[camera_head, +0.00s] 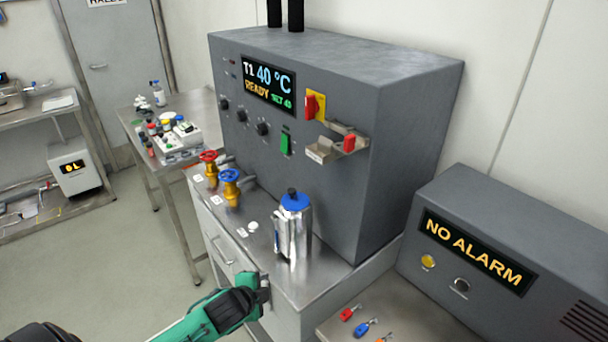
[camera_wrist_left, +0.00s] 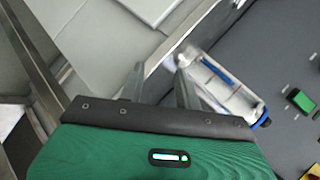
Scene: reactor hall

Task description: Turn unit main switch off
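The grey unit (camera_head: 290,170) stands on a steel bench and its display reads "T1 40 °C READY". A red switch handle (camera_head: 310,107) sits on a yellow plate (camera_head: 321,103) at the upper right of its front. A green rocker switch (camera_head: 285,143) is lower on the panel and also shows in the left wrist view (camera_wrist_left: 300,99). My left gripper (camera_head: 265,288) is low at the bench's front edge, well below and away from the switches. In the left wrist view its fingers (camera_wrist_left: 160,70) are apart with nothing between them. My right gripper is out of view.
A steel canister with a blue lid (camera_head: 293,225) stands on the bench near my left gripper. Red (camera_head: 208,157) and blue (camera_head: 230,176) valves stand left of it. A bracket (camera_head: 325,150) with a red piece juts out below the red handle. A "NO ALARM" box (camera_head: 500,220) is at right.

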